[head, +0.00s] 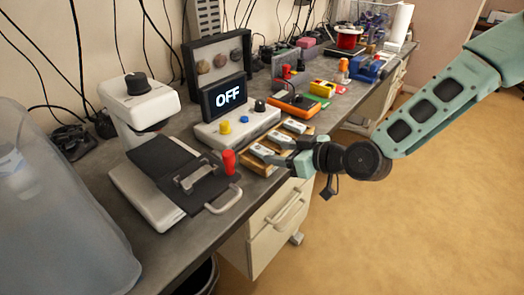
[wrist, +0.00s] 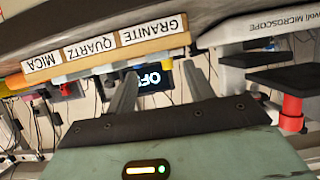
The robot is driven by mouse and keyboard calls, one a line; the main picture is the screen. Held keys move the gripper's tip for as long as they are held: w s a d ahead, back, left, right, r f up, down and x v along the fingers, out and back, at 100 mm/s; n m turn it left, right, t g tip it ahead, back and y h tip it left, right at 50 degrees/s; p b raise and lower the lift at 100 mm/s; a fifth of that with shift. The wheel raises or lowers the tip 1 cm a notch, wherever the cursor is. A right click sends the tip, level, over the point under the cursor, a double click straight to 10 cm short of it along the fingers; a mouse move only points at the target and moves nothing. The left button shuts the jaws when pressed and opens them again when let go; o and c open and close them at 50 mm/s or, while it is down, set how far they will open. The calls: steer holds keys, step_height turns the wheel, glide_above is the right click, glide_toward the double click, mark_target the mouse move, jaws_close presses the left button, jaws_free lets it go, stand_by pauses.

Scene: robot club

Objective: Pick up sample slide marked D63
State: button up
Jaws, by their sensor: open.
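Sample slides with white labels lie on a wooden holder (head: 249,165) at the bench's front edge in the head view. The three that I can make out are a far slide (head: 294,125), a middle slide (head: 280,138) and a near slide (head: 262,150). Their markings are too small to read, so I cannot tell which is D63. My gripper (head: 272,158) is at the holder's front right, close to the near slide. In the wrist view, my gripper (wrist: 159,75) has its fingers apart with nothing visible between them. The holder's edge (wrist: 103,47) there reads MICA, QUARTZ, GRANITE.
A microscope (head: 150,100) with a black stage and red knob stands left of the holder. Behind the holder is a control box with an OFF display (head: 223,96). Open floor (head: 400,220) lies right of the bench.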

mark_target(264, 150)
steer(key=shift+p+x, duration=0.55)
steer(key=shift+x, duration=1.7)
steer(key=c, duration=1)
steer(key=shift+c, duration=0.2)
